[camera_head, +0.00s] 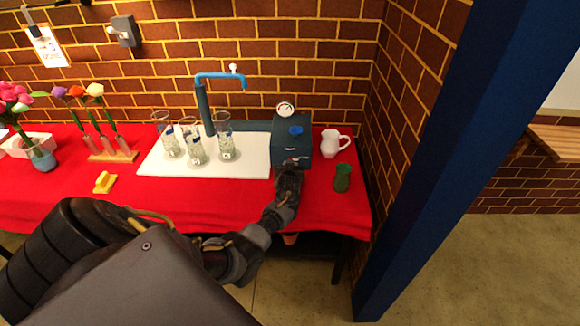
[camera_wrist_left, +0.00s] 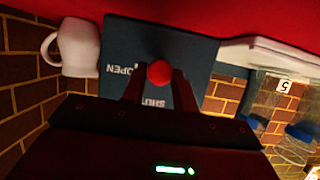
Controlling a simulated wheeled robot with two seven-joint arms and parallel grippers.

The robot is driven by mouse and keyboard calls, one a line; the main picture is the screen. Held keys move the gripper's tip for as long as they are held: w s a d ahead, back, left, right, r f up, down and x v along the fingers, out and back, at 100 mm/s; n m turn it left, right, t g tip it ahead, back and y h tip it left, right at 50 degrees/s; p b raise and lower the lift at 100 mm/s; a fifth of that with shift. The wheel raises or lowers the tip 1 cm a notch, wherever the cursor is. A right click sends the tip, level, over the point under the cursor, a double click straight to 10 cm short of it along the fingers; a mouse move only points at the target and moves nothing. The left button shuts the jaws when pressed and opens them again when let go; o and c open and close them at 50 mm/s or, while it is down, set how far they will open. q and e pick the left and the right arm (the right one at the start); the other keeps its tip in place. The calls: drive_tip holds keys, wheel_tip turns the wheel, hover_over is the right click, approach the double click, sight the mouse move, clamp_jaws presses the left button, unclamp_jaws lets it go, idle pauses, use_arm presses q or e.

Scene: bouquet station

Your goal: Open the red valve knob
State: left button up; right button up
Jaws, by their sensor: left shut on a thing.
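The red valve knob (camera_wrist_left: 159,72) shows in the left wrist view on the front of a dark blue box (camera_wrist_left: 195,52) lettered OPEN and SHUT. That view is upside down. My left gripper (camera_wrist_left: 158,80) is shut on the knob, with one finger on each side of it. In the head view the box (camera_head: 297,136) stands at the right end of the table, with a round gauge (camera_head: 285,109) and a blue part (camera_head: 296,130) on it. My left gripper (camera_head: 289,176) reaches its lower front and hides the knob there. My right gripper is not in view.
A white jug (camera_head: 333,143) and a green vase (camera_head: 342,178) stand right of the box. Several glass cylinders (camera_head: 225,146) stand on a white tray (camera_head: 246,162) by the blue tap (camera_head: 209,95). A yellow object (camera_head: 103,182) lies on the red cloth (camera_head: 155,200). A blue pillar (camera_head: 452,150) stands at right.

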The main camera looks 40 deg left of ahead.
use_arm(q)
drive_tip(key=o, duration=1)
drive_tip(key=shift+c, duration=0.2)
drive_tip(key=shift+s+d, duration=0.1)
drive_tip(key=v, duration=1)
drive_tip(key=shift+s+r, duration=0.2)
drive_tip(key=shift+s, duration=0.05)
